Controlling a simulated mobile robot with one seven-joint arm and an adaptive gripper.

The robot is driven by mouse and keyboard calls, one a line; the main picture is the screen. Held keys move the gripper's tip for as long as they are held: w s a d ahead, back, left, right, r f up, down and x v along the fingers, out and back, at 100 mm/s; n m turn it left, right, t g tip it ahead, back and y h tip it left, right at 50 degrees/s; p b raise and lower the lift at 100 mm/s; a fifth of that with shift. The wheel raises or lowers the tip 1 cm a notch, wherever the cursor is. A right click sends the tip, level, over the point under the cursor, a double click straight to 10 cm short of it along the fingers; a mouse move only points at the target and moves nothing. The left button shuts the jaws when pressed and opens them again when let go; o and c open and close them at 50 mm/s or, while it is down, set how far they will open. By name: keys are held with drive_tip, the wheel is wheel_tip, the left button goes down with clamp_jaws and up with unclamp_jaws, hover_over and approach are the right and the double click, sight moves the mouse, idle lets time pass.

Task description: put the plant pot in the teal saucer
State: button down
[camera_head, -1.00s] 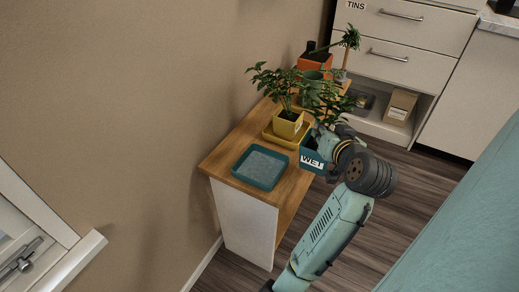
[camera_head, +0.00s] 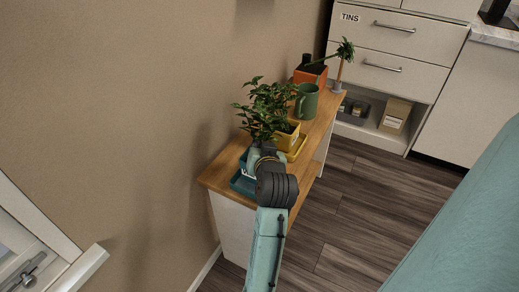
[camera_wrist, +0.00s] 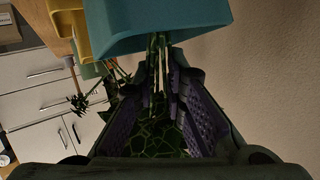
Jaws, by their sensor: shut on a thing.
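The teal plant pot (camera_head: 244,168) with a leafy green plant (camera_head: 266,108) is at the near end of the wooden cabinet top, mostly hidden behind my gripper. The teal saucer (camera_head: 237,183) shows only in part at the pot's left and below it. The pot is above the saucer; whether it touches cannot be told. In the wrist view the teal pot (camera_wrist: 155,30) fills the top, with stems and leaves between the fingers (camera_wrist: 160,110); the exact contact is hidden.
A yellow pot (camera_head: 291,138) in a yellow saucer (camera_head: 297,150) stands just behind. The wall (camera_head: 150,100) is close on the left.

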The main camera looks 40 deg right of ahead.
drive_tip(key=shift+f, duration=0.65)
drive_tip(key=shift+f, duration=0.2)
drive_tip(key=c, duration=1.6)
unclamp_jaws()
drive_tip(key=shift+c, duration=0.2)
